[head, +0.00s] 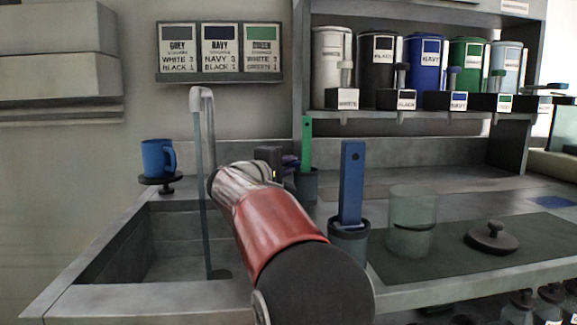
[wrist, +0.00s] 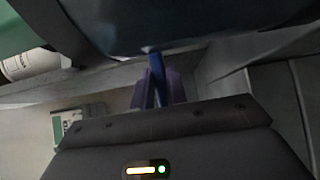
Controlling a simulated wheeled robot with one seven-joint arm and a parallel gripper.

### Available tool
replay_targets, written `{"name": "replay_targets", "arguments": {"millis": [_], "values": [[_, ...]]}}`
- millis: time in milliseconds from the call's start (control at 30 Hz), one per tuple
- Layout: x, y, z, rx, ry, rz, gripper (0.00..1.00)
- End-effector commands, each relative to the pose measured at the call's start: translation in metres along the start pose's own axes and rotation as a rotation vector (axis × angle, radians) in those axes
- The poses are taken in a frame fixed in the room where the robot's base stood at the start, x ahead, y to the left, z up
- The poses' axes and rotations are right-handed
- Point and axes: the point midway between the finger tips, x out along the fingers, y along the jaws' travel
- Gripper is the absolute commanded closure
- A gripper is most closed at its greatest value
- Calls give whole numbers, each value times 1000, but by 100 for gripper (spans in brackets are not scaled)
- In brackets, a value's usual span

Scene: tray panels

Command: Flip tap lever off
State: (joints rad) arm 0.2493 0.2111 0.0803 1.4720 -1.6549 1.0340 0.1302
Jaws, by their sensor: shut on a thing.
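The grey tap (head: 200,97) rises behind the sink, and a bluish stream runs from its spout down into the basin. My gripper (head: 288,162) is at the back right of the sink, partly hidden behind my own red and black arm. In the wrist view, my gripper's purple fingers (wrist: 159,90) are closed on a narrow blue strip (wrist: 154,62), which appears to be the tap lever. Most of the lever is hidden, so its angle cannot be told.
A blue mug (head: 157,157) stands on a small stand left of the tap. A blue paddle (head: 352,185) and a green paddle (head: 307,145) stand in holders right of my arm. A clear beaker (head: 411,222) and dark lid (head: 491,237) are farther right. Dispensers (head: 427,70) line the shelf.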

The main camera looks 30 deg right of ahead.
Motion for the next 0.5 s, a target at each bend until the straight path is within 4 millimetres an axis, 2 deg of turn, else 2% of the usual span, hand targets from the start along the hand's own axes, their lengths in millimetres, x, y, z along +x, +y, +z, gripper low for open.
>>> {"name": "replay_targets", "arguments": {"millis": [333, 500], "values": [[-15, 2, -1, -1, -220, -1, 100], [-19, 0, 0, 0, -269, 0, 100]]}}
